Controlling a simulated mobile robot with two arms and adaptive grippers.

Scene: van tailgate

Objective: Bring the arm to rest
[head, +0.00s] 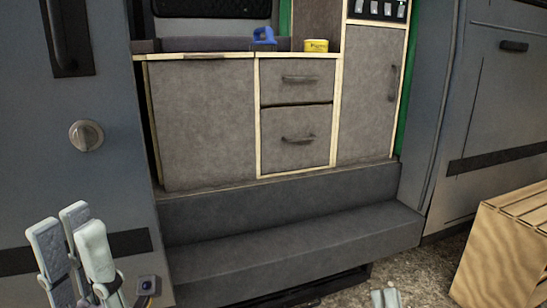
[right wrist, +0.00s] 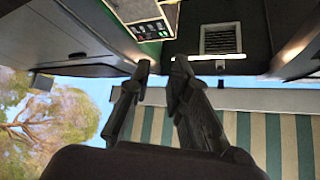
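My left gripper (head: 70,228) is at the lower left of the head view, in front of the grey van door. Its pale fingers point up and stand apart, with nothing between them. Only the fingertips of my right gripper (head: 385,298) show at the bottom edge of the head view, above the gravel. In the right wrist view my right gripper (right wrist: 161,66) shows dark fingers with a clear gap and nothing held. The rest of both arms is largely out of view.
The van's grey step (head: 300,245) lies below the cabinet (head: 205,125) with two drawers. A blue object (head: 264,36) and a yellow tin (head: 316,46) stand on the counter. A slatted wooden crate (head: 505,250) stands at the lower right. The ground before the step is gravel.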

